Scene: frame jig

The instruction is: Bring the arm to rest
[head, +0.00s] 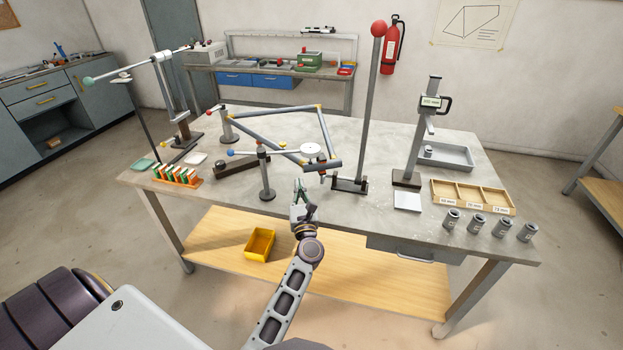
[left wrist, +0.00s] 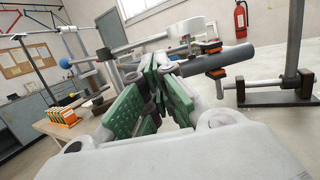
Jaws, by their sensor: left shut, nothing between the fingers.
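My left gripper (head: 299,188) is at the front edge of the grey table (head: 345,215), its fingers pointing at the frame jig. It is shut and empty. In the left wrist view its green-padded fingers (left wrist: 158,72) come together at the tips. The grey tube frame (head: 327,128) with orange joints stands just beyond the gripper, with a white disc (head: 311,149) above its near corner. The gripper appears apart from the frame, though the exact gap is hard to judge. My right gripper is not in view.
A post with a red ball (head: 379,29) stands right of the gripper. A short post (head: 266,180) stands to its left. A height gauge (head: 430,120), wooden tray (head: 473,196) and several metal cylinders (head: 477,226) are at the right. An orange rack (head: 176,178) is at the left.

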